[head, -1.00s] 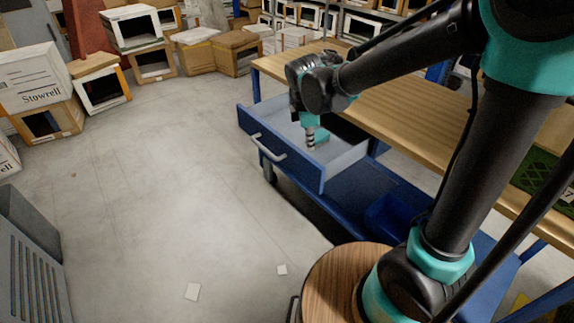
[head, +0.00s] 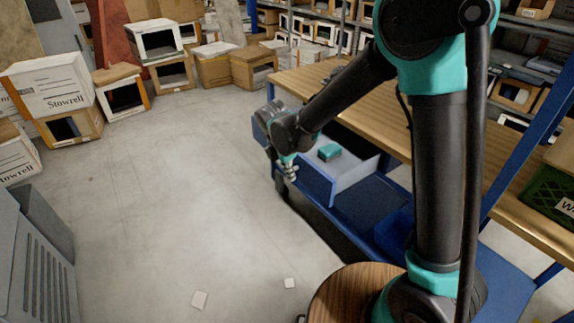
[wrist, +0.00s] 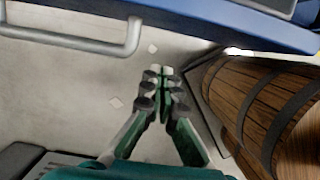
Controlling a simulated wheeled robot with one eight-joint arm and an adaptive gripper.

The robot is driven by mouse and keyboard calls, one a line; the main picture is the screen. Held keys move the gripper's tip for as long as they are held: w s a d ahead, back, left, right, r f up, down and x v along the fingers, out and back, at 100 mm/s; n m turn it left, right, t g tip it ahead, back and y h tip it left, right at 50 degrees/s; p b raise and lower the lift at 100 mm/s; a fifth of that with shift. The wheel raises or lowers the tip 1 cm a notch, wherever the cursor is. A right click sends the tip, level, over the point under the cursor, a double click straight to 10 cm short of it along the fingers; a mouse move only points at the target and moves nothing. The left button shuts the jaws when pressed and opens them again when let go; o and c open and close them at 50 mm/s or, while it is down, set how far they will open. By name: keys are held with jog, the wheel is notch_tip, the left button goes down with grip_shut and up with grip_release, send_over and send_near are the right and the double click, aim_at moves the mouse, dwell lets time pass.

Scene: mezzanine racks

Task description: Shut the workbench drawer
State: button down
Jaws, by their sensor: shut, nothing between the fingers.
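The workbench drawer (head: 318,184) is blue with a pale inside and stands pulled out from under the wooden bench top (head: 375,105). A small teal object (head: 328,152) lies in it. My gripper (head: 291,174) is outside the drawer, in front of its front panel, with the fingers together and empty. My wrist hides much of the panel and its handle in the head view. In the wrist view the blue drawer front (wrist: 215,20) crosses the top, with its grey bar handle (wrist: 95,44) at upper left. The shut fingertips (wrist: 160,76) show below the panel, right of the handle, over the floor.
A blue lower shelf (head: 365,205) lies under the bench. A green crate (head: 548,195) stands on the bench at right. A grey slatted cabinet (head: 35,255) stands at lower left, and boxes (head: 75,90) line the back left. The floor between is clear except for paper scraps.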

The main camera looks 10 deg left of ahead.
aim_at(300, 171)
jog(key=shift+w+d+f, duration=0.2)
jog(key=shift+w+d, duration=0.5)
jog(key=shift+w, duration=0.1)
jog(key=shift+w+d+f, duration=0.15)
jog(key=shift+w+d, duration=0.55)
jog(key=shift+w, duration=0.1)
jog(key=w+d, duration=0.6)
jog(key=w, duration=0.1)
jog(key=w+d, duration=0.6)
jog(key=w, duration=0.1)
jog(key=w+d, duration=0.5)
jog(key=w, duration=0.2)
jog(key=shift+d, duration=0.4)
